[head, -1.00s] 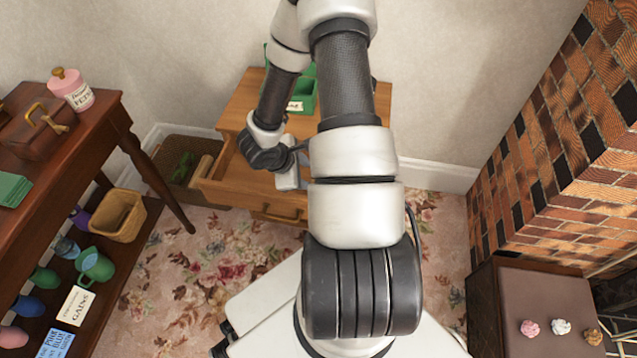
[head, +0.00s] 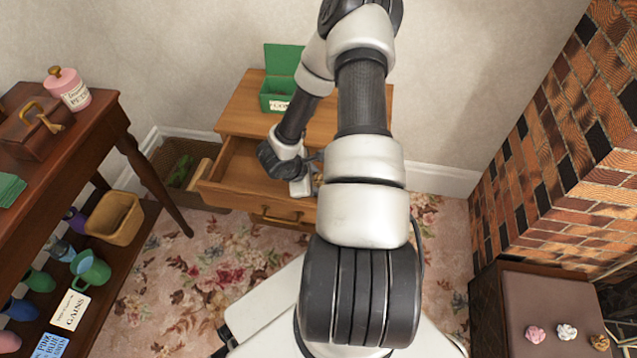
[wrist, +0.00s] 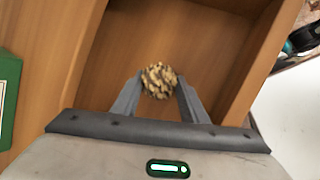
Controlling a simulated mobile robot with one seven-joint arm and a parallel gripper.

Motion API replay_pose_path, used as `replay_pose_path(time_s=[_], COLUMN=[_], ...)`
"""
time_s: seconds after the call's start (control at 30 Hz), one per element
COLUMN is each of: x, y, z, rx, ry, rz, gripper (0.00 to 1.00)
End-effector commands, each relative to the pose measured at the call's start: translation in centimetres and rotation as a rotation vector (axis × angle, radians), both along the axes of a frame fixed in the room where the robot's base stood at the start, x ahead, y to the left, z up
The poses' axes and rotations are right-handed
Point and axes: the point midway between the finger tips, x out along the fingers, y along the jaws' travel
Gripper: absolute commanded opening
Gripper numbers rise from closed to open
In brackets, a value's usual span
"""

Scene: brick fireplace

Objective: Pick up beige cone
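The beige cone (wrist: 159,80) is a small pine cone with pale tan and dark scales. In the wrist view it sits between the tips of my gripper (wrist: 160,88), with a finger against each side. My gripper appears shut on it. Bare drawer wood shows behind and around the cone. In the head view my gripper (head: 314,181) is over the right part of the open drawer (head: 240,170), partly hidden by my own arm. The cone is hardly visible there.
An open green box (head: 276,95) stands on top of the drawer cabinet (head: 240,107). A wicker basket (head: 172,170) stands left of it. A dark table (head: 95,120) is at left. Several small cones, including a pink one (head: 535,334), lie on a brown cabinet (head: 545,300) at lower right.

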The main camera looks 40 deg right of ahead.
Motion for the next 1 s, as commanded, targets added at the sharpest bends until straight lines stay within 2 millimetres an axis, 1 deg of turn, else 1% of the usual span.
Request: replay_pose_path(time_s=[0.03,0.1,0.3,0.4,0.47,0.8,0.9,1.0], x=[0.0,0.0,0.0,0.1,0.1,0.1,0.0,0.0], y=[0.0,0.0,0.0,0.0,-0.1,-0.1,0.0,0.0], z=[0.0,0.0,0.0,0.5,1.2,7.9,9.2,9.9], rx=[0.000,0.000,0.000,-0.001,-0.002,-0.003,-0.002,-0.001], ry=[0.000,0.000,0.000,-0.001,-0.002,-0.002,-0.001,0.000], rz=[0.000,0.000,0.000,0.000,0.001,0.001,0.000,0.001], gripper=[0.30,0.18,0.17,0.17,0.17,0.17,0.17,0.17])
